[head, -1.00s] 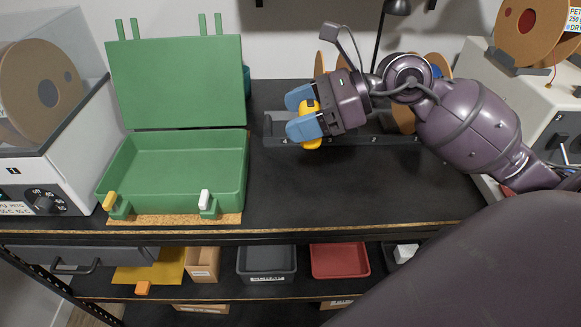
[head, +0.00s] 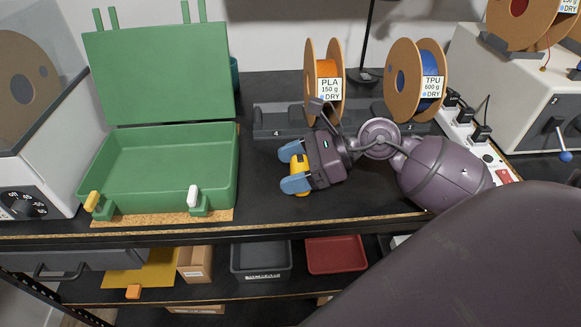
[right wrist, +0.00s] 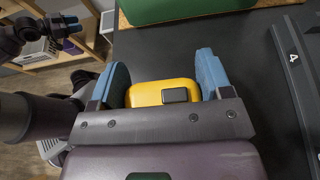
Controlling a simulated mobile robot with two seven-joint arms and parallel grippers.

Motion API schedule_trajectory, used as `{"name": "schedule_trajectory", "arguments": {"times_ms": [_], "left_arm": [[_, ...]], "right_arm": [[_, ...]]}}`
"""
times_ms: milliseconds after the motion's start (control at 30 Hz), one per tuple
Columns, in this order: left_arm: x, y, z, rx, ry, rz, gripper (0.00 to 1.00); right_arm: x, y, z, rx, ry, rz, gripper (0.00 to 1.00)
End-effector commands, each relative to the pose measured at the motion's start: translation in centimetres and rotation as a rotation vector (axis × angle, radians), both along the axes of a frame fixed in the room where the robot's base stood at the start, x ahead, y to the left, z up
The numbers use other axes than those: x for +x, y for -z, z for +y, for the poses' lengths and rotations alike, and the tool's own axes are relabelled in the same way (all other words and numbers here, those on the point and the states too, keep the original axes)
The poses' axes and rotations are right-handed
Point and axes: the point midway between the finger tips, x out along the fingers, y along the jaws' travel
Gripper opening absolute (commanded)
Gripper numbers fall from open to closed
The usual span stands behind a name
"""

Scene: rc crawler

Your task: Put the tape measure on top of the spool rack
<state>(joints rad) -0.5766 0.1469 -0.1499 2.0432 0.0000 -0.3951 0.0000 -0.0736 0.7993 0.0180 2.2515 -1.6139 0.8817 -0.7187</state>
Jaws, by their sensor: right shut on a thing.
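The yellow tape measure (head: 299,174) is between the blue fingers of my right gripper (head: 295,171), which is shut on it. The right wrist view shows its yellow case and black patch (right wrist: 163,93) between the fingers. The gripper is in front of the dark grey spool rack (head: 290,122); I cannot tell how high the tape measure is above the bench. The rack's end marked 4 also shows in the right wrist view (right wrist: 285,50). My left gripper (right wrist: 72,24) appears small at the upper left of the right wrist view; its opening is unclear.
A PLA spool (head: 323,83) and a TPU spool (head: 415,80) stand on the rack; its left end is bare. An open green case (head: 165,165) is to the left. White machines stand at both sides. A power strip (head: 470,135) is at right. Bench room lies before the rack.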

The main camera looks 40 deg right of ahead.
Motion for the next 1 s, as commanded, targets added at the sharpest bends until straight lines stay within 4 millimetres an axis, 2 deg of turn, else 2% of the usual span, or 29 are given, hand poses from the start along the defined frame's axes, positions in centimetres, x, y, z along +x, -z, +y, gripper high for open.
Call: {"name": "schedule_trajectory", "arguments": {"times_ms": [433, 467, 600, 1000], "left_arm": [[0.15, 0.09, -0.05, 0.000, 0.002, -0.002, 0.43], [0.18, 0.02, -0.06, 0.000, 0.002, -0.003, 0.43], [0.23, -0.08, -0.07, 0.000, 0.002, -0.004, 0.43], [0.36, -0.45, -0.07, 0.000, 0.002, -0.010, 0.43]], "right_arm": [[0.02, 0.54, -0.01, -0.001, -0.001, -0.002, 0.44], [0.02, 0.52, -0.01, -0.001, -0.001, -0.002, 0.75], [0.02, 0.44, -0.01, -0.001, 0.000, -0.002, 0.97], [-0.12, -0.05, -0.26, -0.002, 0.001, -0.002, 0.98]]}}
